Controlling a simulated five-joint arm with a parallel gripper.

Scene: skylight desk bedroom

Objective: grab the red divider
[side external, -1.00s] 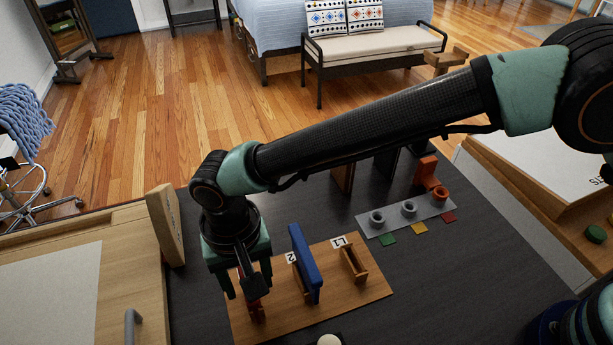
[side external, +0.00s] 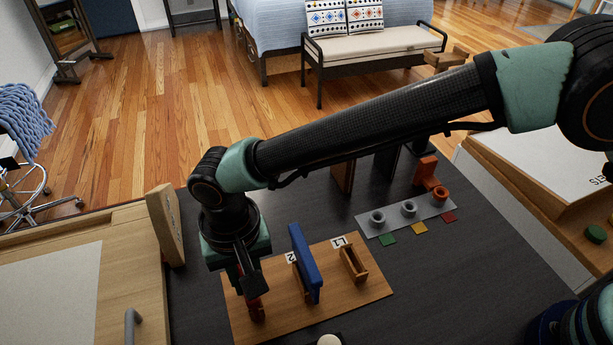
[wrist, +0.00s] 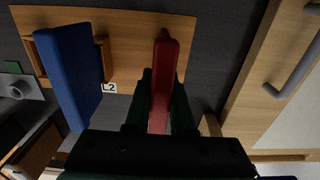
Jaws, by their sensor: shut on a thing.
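The red divider (wrist: 165,75) stands between the two fingers of my gripper (wrist: 160,92) in the wrist view, and the fingers are closed on its sides. In the side external view my gripper (side external: 245,285) points down over the left part of the wooden board (side external: 375,287). Only a low part of the red divider (side external: 256,309) shows there; the rest is hidden behind my gripper. Its lower end is at the board. I cannot tell whether it is still seated in a slot.
A blue divider (side external: 304,262) stands upright on the board, right of my gripper, near the L2 label (wrist: 109,88). An empty wooden holder (side external: 353,264) is by the L1 label. A grey strip with rings (side external: 407,212) lies farther right. A wooden drawer unit (side external: 120,270) is at left.

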